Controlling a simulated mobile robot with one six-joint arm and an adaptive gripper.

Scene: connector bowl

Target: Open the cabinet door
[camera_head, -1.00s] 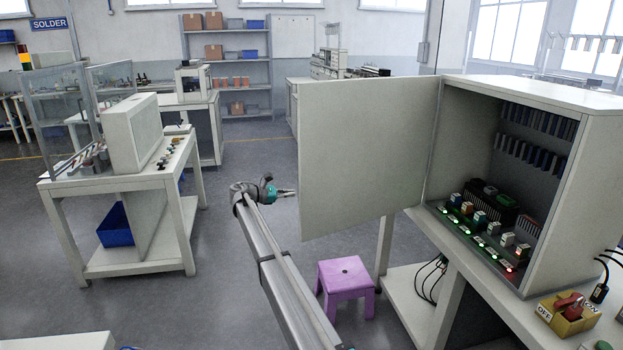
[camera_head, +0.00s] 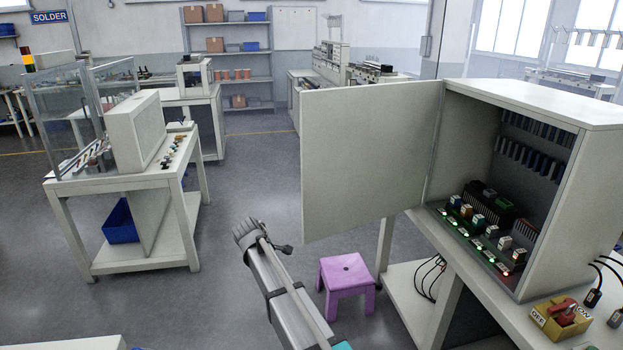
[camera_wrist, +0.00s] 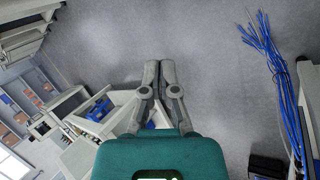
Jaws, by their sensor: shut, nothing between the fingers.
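The cabinet (camera_head: 578,180) stands at the right in the head view, with its front open. Its white door (camera_head: 368,160) is swung wide out to the left, so the inside shows rows of modules and lit green and red lamps. My gripper (camera_wrist: 159,72) shows in the wrist view, its two grey fingers together with nothing between them. In the head view my arm is left of and below the door, apart from it in the picture. The gripper's fingers cannot be made out there. The door does not clearly show in the wrist view.
A purple stool (camera_head: 345,274) stands on the floor below the door. A yellow switch box (camera_head: 562,318) sits on the bench before the cabinet. A white workbench (camera_head: 120,185) stands at the left, with open floor between. Blue cables (camera_wrist: 277,70) show in the wrist view.

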